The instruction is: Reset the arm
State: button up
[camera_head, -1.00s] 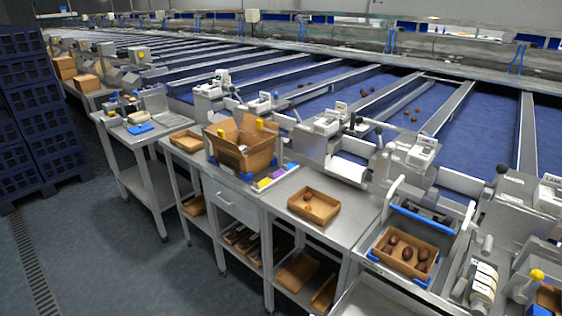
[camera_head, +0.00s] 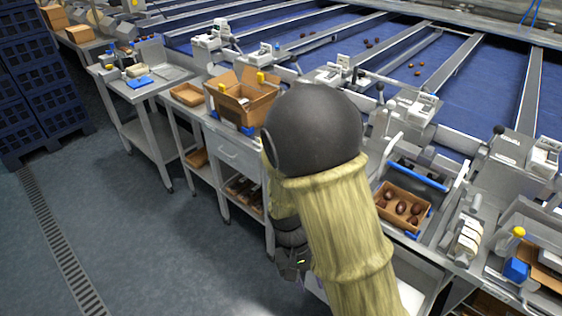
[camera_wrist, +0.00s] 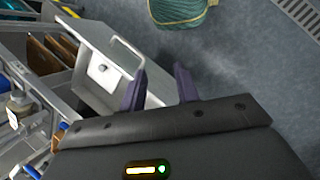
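My gripper (camera_head: 292,262) hangs low in front of the steel benches in the head view, partly hidden by my sleeved arm. In the wrist view its two dark fingers (camera_wrist: 160,88) stand apart with nothing between them. My arm, with a dark rounded joint and a yellowish sleeve, fills the middle of the head view and hides part of the bench.
A cardboard box (camera_head: 226,104) stands on the bench, and a carton tray (camera_head: 377,206) with several dates sits right of my arm. The wrist view shows a metal drawer (camera_wrist: 88,92) and a green twine ball (camera_wrist: 181,12). Floor (camera_head: 130,240) at left is clear.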

jog(key=w+d+r+t+y+p, duration=0.1)
jog(key=d+r+t, duration=0.2)
jog(key=r, duration=0.3)
jog(key=w+d+r+m+t+y+p, duration=0.1)
jog(key=d+r+t+y, duration=0.1)
jog(key=d+r, duration=0.3)
notch_tip(320, 180, up, 3)
jog(key=shift+w+d+f+t+p, duration=0.2)
jog(key=shift+w+d+t+p, duration=0.1)
jog(key=shift+t, duration=0.2)
